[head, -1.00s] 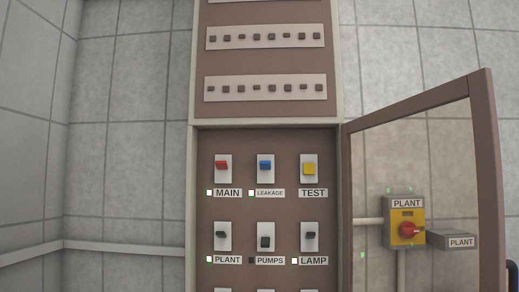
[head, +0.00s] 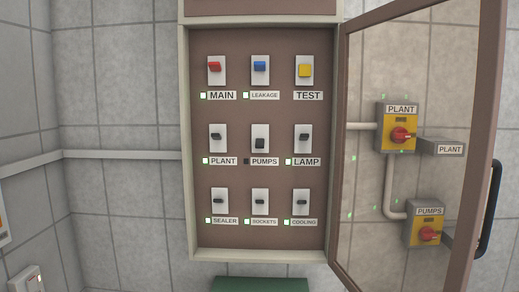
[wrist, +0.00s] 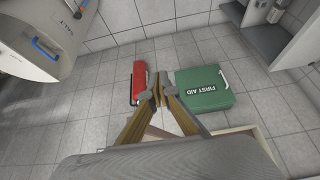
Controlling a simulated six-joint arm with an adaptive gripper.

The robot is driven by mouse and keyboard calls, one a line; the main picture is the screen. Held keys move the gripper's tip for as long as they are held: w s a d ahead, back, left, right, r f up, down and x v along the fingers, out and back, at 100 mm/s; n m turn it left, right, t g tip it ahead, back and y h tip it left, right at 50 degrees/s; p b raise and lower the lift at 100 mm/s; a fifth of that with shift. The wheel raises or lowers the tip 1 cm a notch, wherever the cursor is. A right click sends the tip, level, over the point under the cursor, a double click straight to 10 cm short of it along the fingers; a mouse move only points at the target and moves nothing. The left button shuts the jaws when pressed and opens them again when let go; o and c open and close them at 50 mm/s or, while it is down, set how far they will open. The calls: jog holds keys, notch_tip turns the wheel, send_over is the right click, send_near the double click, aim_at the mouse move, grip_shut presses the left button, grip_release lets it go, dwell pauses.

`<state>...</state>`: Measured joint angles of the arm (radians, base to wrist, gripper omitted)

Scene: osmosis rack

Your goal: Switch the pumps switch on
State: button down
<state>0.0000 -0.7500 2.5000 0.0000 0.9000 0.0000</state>
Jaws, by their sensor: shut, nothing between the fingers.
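The pumps switch (head: 260,143) is a black toggle on a white plate in the middle row of the panel (head: 259,239), above the label PUMPS (head: 264,161). Its toggle sits low on the plate, lower than the plant and lamp toggles beside it. The small indicator (head: 246,161) at its label is dark, while those of the other labelled switches glow. My gripper (wrist: 160,90) shows only in the wrist view, pointing down over the tiled floor. Its fingers are shut and empty, away from the panel.
The panel's framed door (head: 488,100) stands open to the right. Beyond it are yellow PLANT (head: 398,127) and PUMPS (head: 424,223) isolators with red knobs.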

jog(key=w+a+r+m+t+y, duration=0.1)
jog(key=w+a+r+m+t, duration=0.4)
jog(key=w, duration=0.8)
jog(key=w+a+r+m+t+y, duration=0.1)
jog(key=w+a+r+m+t, duration=0.15)
jog(key=w+r+m, duration=0.75)
jog(key=w+a+r+m+t+y, duration=0.1)
jog(key=w+a+r+m+t, duration=0.3)
jog(key=w, duration=1.2)
jog(key=w+a+m+t+h, duration=0.3)
jog(key=w+a+m+t, duration=0.4)
jog(key=m, duration=1)
jog(key=shift+w+a+r+t, duration=0.45)
jog(key=shift+a+t, duration=0.4)
jog(key=shift+a, duration=0.35)
jog(key=shift+w+r, duration=0.1)
